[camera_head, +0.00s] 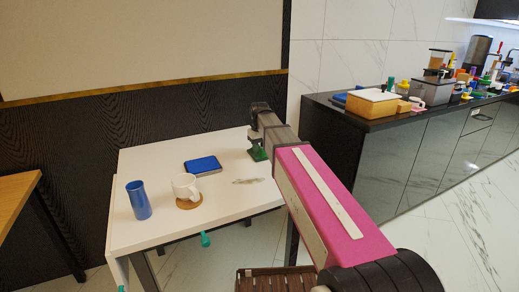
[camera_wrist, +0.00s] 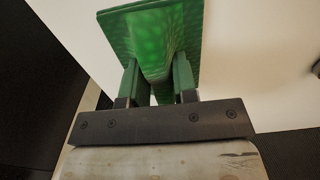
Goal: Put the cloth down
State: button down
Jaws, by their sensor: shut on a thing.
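My gripper (camera_wrist: 158,85) is shut on a green cloth (camera_wrist: 151,35), which shows between and beyond the green fingers in the wrist view. In the head view the green cloth (camera_head: 257,154) hangs under the end of my arm, over the right back part of the white table (camera_head: 232,200). I cannot tell whether the cloth touches the table top. My arm hides part of the gripper in the head view.
On the white table are a blue cup (camera_head: 138,200), a white mug (camera_head: 185,186) on a round brown coaster (camera_head: 188,203), a blue rectangular item (camera_head: 202,165) and a small flat item (camera_head: 248,181). A dark counter (camera_head: 375,122) with many objects stands at right.

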aim_at(260, 147)
jog(key=shift+f, duration=0.1)
jog(key=c, duration=0.9)
grip_release()
notch_tip(260, 147, up, 12)
jog(key=shift+s, duration=0.1)
